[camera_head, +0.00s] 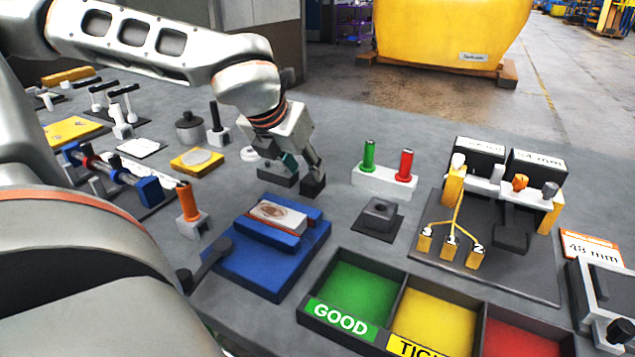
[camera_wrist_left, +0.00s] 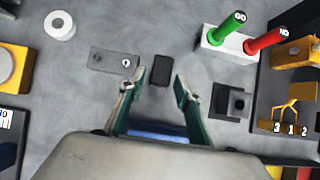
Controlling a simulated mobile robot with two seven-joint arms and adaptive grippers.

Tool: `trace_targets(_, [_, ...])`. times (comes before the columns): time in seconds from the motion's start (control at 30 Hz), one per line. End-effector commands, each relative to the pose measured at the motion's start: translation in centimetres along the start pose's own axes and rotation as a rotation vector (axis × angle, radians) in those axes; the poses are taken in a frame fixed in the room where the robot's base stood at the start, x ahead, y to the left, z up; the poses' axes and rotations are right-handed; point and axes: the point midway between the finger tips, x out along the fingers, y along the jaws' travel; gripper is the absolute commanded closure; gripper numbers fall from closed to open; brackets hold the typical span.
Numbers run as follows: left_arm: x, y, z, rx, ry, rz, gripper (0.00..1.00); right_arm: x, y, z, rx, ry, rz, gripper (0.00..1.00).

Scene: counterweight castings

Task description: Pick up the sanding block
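A small dark block, which appears to be the sanding block (camera_head: 313,186), lies on the grey table near the middle of the head view. It also shows in the left wrist view (camera_wrist_left: 161,70), just beyond and between the fingertips. My left gripper (camera_head: 304,168) reaches down over it from the upper left. In the left wrist view the gripper (camera_wrist_left: 159,82) has its two green-lined fingers apart with nothing between them. Whether the fingertips reach down to the block's height I cannot tell. My right gripper is not in view.
A grey plate with holes (camera_wrist_left: 113,60) lies close left of the block. A white stand with green and red plug gauges (camera_head: 385,181) and a dark square block (camera_head: 379,216) are to the right. A blue fixture (camera_head: 262,262) and sorting bins (camera_head: 397,276) are nearer.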

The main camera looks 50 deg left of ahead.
Motion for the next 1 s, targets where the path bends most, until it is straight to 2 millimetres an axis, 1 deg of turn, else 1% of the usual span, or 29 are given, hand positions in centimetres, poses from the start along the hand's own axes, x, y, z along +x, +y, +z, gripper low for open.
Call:
trace_targets(0.03, [0.7,0.0,-0.1,0.001,0.005,0.001,0.67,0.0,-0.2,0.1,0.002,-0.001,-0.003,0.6])
trace_targets(0.13, [1.7,-0.1,-0.1,0.001,0.006,0.002,0.67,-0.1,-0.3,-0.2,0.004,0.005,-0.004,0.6])
trace_targets(0.3, [4.2,-0.3,0.0,0.002,0.007,0.003,0.67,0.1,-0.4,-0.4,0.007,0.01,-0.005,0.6])
trace_targets(0.4, [5.2,-0.3,0.1,0.001,0.006,0.001,0.67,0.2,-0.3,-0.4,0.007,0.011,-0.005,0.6])
trace_targets(0.5, [5.5,-0.3,0.2,0.0,0.002,0.0,0.67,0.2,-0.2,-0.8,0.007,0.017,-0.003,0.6])
trace_targets(0.7, [5.4,-0.3,0.3,0.0,0.0,-0.001,0.67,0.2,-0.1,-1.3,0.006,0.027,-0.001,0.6])
trace_targets(0.73, [5.4,-0.3,0.3,0.0,0.0,0.0,0.72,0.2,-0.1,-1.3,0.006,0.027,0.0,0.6])
trace_targets(0.77, [5.4,-0.3,0.3,0.0,0.0,0.0,0.8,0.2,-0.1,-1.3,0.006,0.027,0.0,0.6])
trace_targets(0.8, [5.4,-0.3,0.2,0.0,0.0,-0.001,0.9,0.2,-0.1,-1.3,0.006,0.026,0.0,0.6])
trace_targets(0.83, [5.4,-0.3,0.2,0.0,0.001,0.0,0.98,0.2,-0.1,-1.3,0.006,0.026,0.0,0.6])
trace_targets(1.0, [5.4,-0.3,0.3,0.001,0.0,-0.001,0.99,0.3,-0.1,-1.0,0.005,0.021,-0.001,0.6])
